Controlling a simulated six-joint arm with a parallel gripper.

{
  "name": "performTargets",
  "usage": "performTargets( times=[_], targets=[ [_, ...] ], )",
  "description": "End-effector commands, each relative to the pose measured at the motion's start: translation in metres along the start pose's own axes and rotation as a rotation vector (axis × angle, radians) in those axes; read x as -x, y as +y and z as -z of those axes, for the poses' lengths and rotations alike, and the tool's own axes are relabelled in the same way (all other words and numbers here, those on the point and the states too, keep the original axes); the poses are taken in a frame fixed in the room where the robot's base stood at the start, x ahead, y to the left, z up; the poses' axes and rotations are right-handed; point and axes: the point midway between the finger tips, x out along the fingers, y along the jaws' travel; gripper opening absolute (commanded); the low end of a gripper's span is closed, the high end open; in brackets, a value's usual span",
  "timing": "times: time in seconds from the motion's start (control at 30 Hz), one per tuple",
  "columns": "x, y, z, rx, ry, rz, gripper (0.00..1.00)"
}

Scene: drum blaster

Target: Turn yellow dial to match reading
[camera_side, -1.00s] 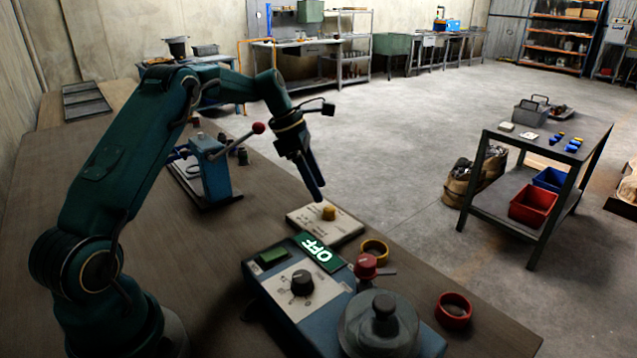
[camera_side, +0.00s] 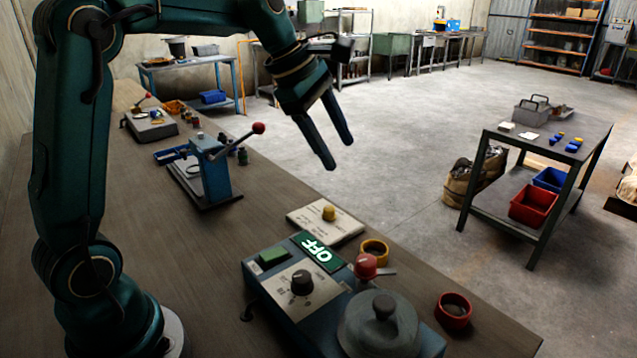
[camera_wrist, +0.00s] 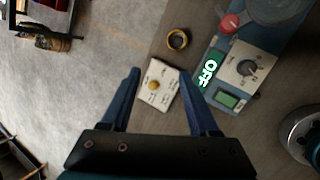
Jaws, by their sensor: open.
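The yellow dial (camera_side: 329,213) stands on a cream plate (camera_side: 345,227) on the bench, behind the blue machine. In the wrist view the yellow dial (camera_wrist: 153,85) and its cream plate (camera_wrist: 158,99) lie between my two fingers, well below them. Marks on the plate are too small to read. My gripper (camera_side: 342,155) is open and empty, raised above and behind the dial in the side view. My gripper (camera_wrist: 168,78) also shows in the wrist view with its fingers wide apart. A lit green display (camera_side: 317,251) reads "OFF".
The blue machine (camera_side: 270,297) carries a black knob (camera_side: 302,282), a red valve handle (camera_side: 366,266) and a grey lidded pot (camera_side: 379,325). A blue lever press (camera_side: 209,170) stands left of the plate.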

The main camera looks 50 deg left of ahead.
Motion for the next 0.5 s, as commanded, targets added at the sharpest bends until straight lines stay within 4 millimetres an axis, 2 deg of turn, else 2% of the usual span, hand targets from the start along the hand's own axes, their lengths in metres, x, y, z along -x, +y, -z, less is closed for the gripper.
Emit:
performTargets(
  times=[0.2, 0.5],
  targets=[
    [0.021, -0.025, -0.016, -0.186, 0.014, -0.027, 0.61],
    [0.043, -0.063, -0.029, -0.461, 0.041, -0.056, 0.61]
  ],
)
